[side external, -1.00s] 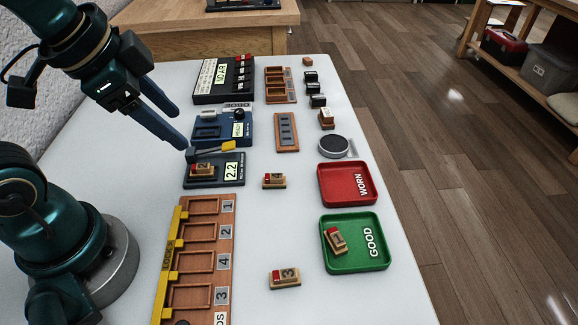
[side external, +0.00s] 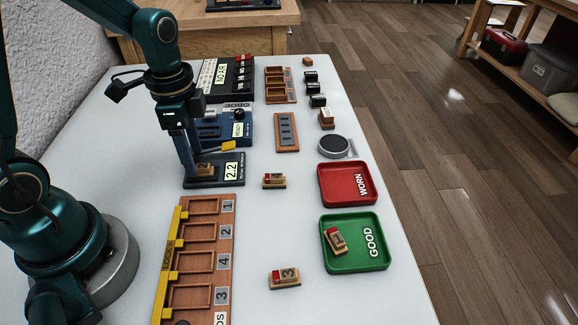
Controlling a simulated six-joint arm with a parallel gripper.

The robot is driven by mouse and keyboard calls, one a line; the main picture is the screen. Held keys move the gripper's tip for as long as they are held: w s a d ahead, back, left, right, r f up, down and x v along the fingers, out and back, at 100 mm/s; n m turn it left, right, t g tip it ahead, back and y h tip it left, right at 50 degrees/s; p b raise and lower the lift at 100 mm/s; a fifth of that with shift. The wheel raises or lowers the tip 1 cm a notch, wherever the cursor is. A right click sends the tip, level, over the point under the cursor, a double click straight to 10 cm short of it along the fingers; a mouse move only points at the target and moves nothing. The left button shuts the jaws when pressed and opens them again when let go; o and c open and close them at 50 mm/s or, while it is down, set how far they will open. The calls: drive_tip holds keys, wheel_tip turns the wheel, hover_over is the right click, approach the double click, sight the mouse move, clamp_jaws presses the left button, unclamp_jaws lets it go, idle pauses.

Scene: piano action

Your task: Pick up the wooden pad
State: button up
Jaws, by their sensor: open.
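A wooden pad marked 2 (side external: 205,169) sits on the dark gauge (side external: 229,172), whose display reads 2.2. My gripper (side external: 195,168) is open and points down at this pad, its fingers low over the left part of the gauge. The fingers partly hide the pad, and I cannot tell whether they touch it. Similar wooden pads with red parts lie on the table right of the gauge (side external: 274,181), near the front marked 3 (side external: 285,277), and tilted in the green GOOD tray (side external: 356,264).
A wooden rack (side external: 205,241) with numbered slots and a yellow strip stands in front of the gauge. Blue (side external: 238,128) and black (side external: 209,96) devices stand behind it. The red WORN tray (side external: 347,184) is empty.

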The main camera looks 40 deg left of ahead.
drive_tip(key=shift+f, duration=1.15)
clamp_jaws()
drive_tip(key=shift+r, duration=0.15)
